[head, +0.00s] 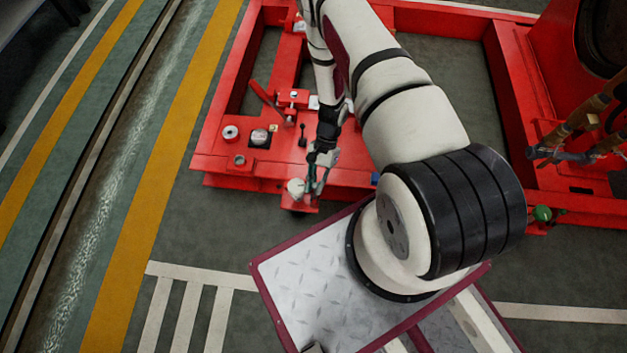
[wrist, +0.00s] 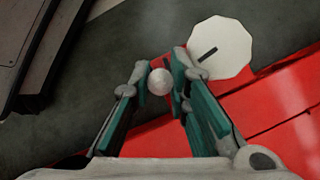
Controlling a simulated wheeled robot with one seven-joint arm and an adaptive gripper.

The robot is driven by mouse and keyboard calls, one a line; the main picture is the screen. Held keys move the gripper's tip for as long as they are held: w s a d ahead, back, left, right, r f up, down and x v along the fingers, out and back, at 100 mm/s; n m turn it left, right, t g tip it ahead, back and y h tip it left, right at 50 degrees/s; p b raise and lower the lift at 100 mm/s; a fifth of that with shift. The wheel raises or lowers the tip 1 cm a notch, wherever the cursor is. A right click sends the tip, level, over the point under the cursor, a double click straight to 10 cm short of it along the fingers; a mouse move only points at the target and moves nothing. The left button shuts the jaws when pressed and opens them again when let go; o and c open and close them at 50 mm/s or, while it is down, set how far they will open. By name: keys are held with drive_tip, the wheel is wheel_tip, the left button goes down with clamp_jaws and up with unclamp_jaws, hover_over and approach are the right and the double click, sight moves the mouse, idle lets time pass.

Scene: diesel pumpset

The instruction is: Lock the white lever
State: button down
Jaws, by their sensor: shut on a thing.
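The white lever's round knob (wrist: 159,82) sits between my fingertips in the wrist view. My gripper (wrist: 161,70) is shut on it, with a teal pad on each side. In the head view my gripper (head: 314,186) is at the front edge of the red frame. A pale, many-sided disc (wrist: 220,47) with a dark slot is just right of the fingers in the wrist view. The fingers hide most of the lever's shaft, and I cannot tell how far it is turned.
The red pumpset frame (head: 225,160) carries a red handle (head: 263,96) and several small fittings left of my gripper. A green knob (head: 542,213) is at the right. Open floor (head: 215,235) lies in front and to the left.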

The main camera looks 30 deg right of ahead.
drive_tip(key=shift+w, duration=0.1)
drive_tip(key=c, duration=1.5)
unclamp_jaws()
drive_tip(key=shift+v, duration=3.95)
